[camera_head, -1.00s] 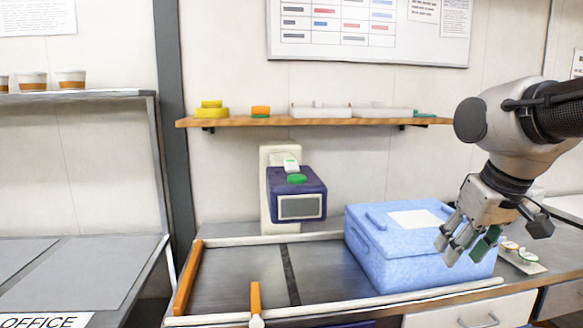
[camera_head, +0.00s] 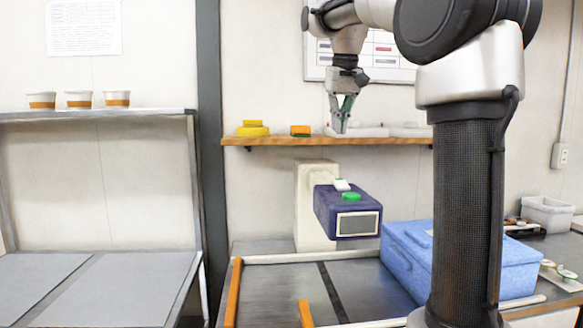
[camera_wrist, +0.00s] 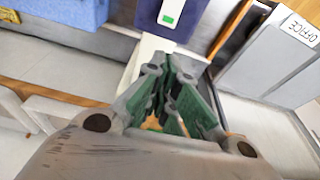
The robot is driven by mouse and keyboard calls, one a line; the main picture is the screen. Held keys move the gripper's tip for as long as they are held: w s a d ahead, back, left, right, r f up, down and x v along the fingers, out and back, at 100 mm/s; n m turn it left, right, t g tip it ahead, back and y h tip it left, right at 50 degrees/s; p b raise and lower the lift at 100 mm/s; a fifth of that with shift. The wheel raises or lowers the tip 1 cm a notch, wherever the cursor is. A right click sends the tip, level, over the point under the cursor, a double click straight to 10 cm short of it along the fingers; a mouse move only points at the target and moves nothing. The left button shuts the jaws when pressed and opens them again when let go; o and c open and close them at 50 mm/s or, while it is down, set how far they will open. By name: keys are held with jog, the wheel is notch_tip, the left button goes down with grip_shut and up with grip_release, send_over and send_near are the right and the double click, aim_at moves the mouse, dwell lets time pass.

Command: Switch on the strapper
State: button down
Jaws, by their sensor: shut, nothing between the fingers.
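The strapper (camera_head: 350,213) has a dark blue head on a cream column, with a grey panel on its front. A green button (camera_head: 351,197) and a white piece (camera_head: 342,185) sit on top of its head. The wrist view shows part of the strapper (camera_wrist: 194,17) at the top, with a green patch on a white piece (camera_wrist: 172,10). My gripper (camera_head: 342,131) points down, shut and empty, above the strapper and in front of the wall shelf in the picture. It is apart from the button. Its fingers also show in the wrist view (camera_wrist: 168,85).
A wooden shelf (camera_head: 280,141) with small items runs above the strapper. A blue box (camera_head: 408,262) stands right of it, partly hidden by my arm. The metal tray surface (camera_head: 285,290) in front is mostly clear. Cups (camera_head: 78,99) stand on the left rack.

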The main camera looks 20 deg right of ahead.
jog(key=shift+s+a+r+g, duration=0.3)
jog(key=shift+s+a+r, duration=0.55)
jog(key=shift+r, duration=0.25)
jog(key=shift+f, duration=0.1)
send_near(341, 184)
jog(key=w+f, duration=0.4)
jog(key=w+d+f, duration=0.1)
jog(key=w+f, duration=0.1)
jog(key=shift+w, duration=0.4)
jog(key=shift+w+d+f+g, duration=0.1)
jog(key=shift+w+f+g, duration=0.25)
jog(key=shift+f+g, duration=0.35)
jog(key=shift+s+r, duration=0.15)
jog(key=shift+r, duration=0.1)
